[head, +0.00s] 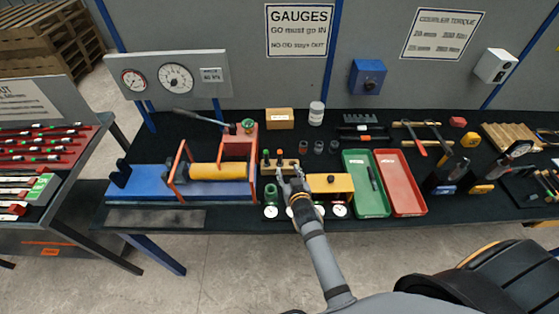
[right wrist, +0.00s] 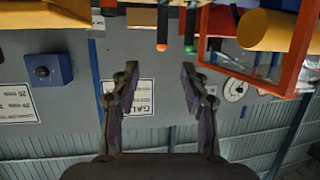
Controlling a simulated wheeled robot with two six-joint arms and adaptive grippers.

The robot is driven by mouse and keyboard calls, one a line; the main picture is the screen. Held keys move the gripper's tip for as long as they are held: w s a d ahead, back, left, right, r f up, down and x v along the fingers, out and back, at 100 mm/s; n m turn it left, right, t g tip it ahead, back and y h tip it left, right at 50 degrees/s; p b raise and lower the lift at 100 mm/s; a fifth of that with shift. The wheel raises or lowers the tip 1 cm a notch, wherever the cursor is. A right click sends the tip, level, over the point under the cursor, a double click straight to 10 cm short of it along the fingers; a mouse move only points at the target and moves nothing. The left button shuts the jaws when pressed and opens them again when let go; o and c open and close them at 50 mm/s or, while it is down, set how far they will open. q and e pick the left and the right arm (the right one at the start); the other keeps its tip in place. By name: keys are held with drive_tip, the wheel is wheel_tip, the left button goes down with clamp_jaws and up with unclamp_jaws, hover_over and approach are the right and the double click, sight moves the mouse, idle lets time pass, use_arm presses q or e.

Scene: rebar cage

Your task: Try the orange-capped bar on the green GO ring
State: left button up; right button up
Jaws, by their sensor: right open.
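The orange-capped bar (head: 280,154) stands upright in a small wooden block (head: 270,170), beside a green-capped bar (head: 266,154). In the right wrist view, which is upside down, the orange cap (right wrist: 162,47) lies just beyond the fingertips, roughly between them, with the green cap (right wrist: 189,48) to its right. My right gripper (head: 289,178) is open and empty, at the near side of the block. A green ring-like piece (head: 271,189) stands on the bench just left of my gripper; its opening is too small to make out. My left gripper is out of view.
A blue fixture with a yellow cylinder (head: 220,171) and red frame stands left. A yellow block (head: 331,183) is close on the right, with white dials (head: 340,211) in front. Green (head: 358,201) and red (head: 414,205) trays lie further right. Dark rings (head: 318,147) stand behind.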

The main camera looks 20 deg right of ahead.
sight(280, 153)
drive_tip(key=b+x, duration=0.2)
drive_tip(key=x, duration=0.1)
drive_tip(key=b+x, duration=0.2)
drive_tip(key=x, duration=0.2)
drive_tip(key=b+x, duration=0.2)
drive_tip(key=x, duration=0.1)
drive_tip(key=shift+w+a+r, duration=0.1)
drive_tip(key=shift+w+r, duration=0.2)
drive_tip(key=shift+w, duration=0.35)
drive_tip(key=shift+s+r, duration=0.1)
drive_tip(key=shift+r, duration=0.05)
drive_tip(key=shift+s, duration=0.1)
drive_tip(key=shift+c, duration=1.3)
clamp_jaws()
